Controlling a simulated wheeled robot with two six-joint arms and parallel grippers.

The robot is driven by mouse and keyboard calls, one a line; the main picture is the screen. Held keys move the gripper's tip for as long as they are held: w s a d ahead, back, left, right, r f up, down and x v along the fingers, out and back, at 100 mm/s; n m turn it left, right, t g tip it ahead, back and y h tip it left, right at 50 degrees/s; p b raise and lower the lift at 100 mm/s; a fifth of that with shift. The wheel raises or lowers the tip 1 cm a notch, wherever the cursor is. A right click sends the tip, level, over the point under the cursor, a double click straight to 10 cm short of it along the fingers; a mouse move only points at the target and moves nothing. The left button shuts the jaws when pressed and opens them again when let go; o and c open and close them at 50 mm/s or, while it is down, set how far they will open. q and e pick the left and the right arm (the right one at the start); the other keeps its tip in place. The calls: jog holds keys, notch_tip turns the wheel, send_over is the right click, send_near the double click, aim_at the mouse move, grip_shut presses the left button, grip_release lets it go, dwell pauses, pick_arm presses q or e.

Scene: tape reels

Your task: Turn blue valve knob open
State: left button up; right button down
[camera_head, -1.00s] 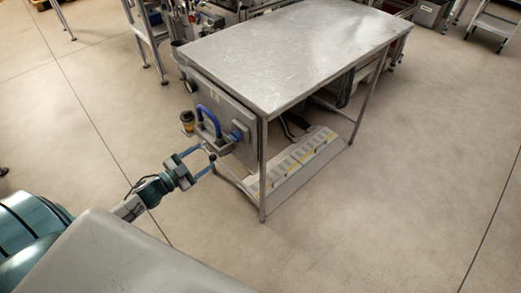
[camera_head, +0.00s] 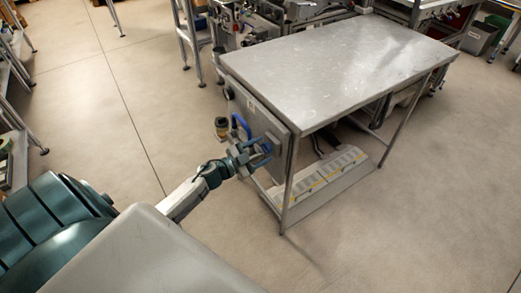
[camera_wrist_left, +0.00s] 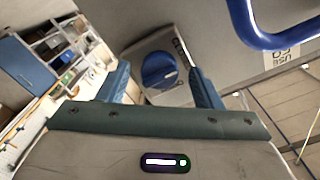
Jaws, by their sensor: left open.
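The blue valve knob (camera_wrist_left: 158,70) is a round blue disc on a grey panel in the left wrist view. It shows between the two blue fingers of my left gripper (camera_wrist_left: 160,72), which is open. In the head view my left gripper (camera_head: 260,153) is at the panel's front, close to the knob and largely covering it. I cannot tell whether the fingers touch the knob. Dark lettering is on the plate by the knob, partly cut off from sight. My right gripper is not in view.
A blue loop handle (camera_head: 240,123) sticks out of the panel beside the knob; it also shows at the upper right of the wrist view (camera_wrist_left: 250,25). A metal table (camera_head: 340,65) stands above the panel. Open floor (camera_head: 400,220) lies in front.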

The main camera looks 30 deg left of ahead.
pick_arm(q)
jog(key=c, duration=1)
